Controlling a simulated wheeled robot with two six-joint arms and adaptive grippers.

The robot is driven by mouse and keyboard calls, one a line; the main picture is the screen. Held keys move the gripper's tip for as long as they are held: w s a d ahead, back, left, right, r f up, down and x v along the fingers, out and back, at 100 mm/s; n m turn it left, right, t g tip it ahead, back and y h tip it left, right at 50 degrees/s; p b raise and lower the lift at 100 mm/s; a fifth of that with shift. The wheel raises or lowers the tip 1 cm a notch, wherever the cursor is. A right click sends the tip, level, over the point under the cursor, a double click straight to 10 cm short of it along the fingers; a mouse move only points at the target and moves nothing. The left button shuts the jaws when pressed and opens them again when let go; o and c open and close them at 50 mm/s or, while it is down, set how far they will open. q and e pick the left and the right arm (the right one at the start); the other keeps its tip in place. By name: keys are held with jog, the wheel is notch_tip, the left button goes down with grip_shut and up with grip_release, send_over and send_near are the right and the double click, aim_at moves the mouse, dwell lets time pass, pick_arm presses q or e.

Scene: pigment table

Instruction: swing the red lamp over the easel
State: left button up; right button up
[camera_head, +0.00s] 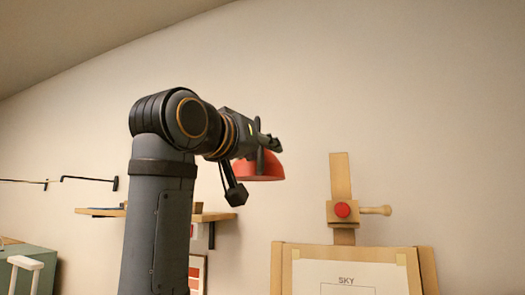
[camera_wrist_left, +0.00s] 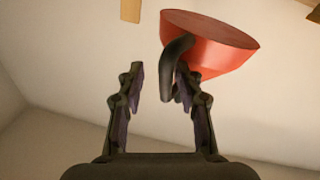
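The red lamp (camera_head: 262,171) hangs in the middle of the head view, partly hidden behind my left gripper (camera_head: 265,145). In the left wrist view the lamp's red shade (camera_wrist_left: 215,42) is at the upper right, with a dark curved handle (camera_wrist_left: 172,70) at its near side. My left gripper (camera_wrist_left: 160,82) is open there; the handle is beside the right finger, on its inner side, and I cannot tell whether they touch. The wooden easel (camera_head: 341,180) stands to the right of and below the lamp. My right gripper is not in view.
A wooden wall shelf (camera_head: 215,217) is behind my left arm. A thin dark bar (camera_head: 90,179) runs along the wall at the left. A green cabinet (camera_head: 38,270) and a white stand are at the lower left. The wall above the easel is clear.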

pick_arm(q)
jog(key=shift+f, duration=0.1)
jog(key=v, duration=1.2)
